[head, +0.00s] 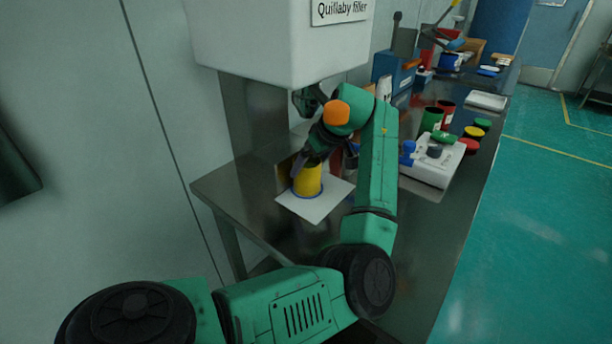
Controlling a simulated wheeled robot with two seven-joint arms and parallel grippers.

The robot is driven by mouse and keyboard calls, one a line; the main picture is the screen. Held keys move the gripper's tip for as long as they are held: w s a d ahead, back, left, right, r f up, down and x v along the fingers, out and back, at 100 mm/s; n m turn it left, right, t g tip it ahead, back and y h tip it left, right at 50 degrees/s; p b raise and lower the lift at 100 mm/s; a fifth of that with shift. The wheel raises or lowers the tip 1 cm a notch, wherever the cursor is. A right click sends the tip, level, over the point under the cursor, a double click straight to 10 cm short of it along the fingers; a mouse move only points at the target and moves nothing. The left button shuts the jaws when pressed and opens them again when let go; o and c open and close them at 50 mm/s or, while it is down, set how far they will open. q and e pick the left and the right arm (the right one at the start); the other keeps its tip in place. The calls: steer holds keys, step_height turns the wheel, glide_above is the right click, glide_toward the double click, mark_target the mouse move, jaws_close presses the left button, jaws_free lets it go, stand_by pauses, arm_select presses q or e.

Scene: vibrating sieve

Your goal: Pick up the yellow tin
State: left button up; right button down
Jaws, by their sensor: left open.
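The yellow tin (308,183) stands upright on a white square sheet (316,209) near the left end of the steel bench, below the white box labelled "Quillaby filler". My left gripper (318,163) is open and pointing down at the top of the tin. Its fingers and wrist hide part of the tin's upper edge. I cannot tell whether the fingers touch the tin. My right gripper is not in view.
The filler housing (280,35) hangs close above my wrist. To the right on the bench (420,215) are a white device with knobs (432,168), a green tin (431,119), a red tin (446,111) and coloured lids (473,132). Green floor lies beyond the bench's right edge.

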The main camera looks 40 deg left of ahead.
arm_select(q)
steer(key=x, duration=0.2)
steer(key=shift+a+f, duration=0.2)
steer(key=shift+f, duration=0.1)
steer(key=shift+r, duration=0.15)
steer(key=c, duration=1.4)
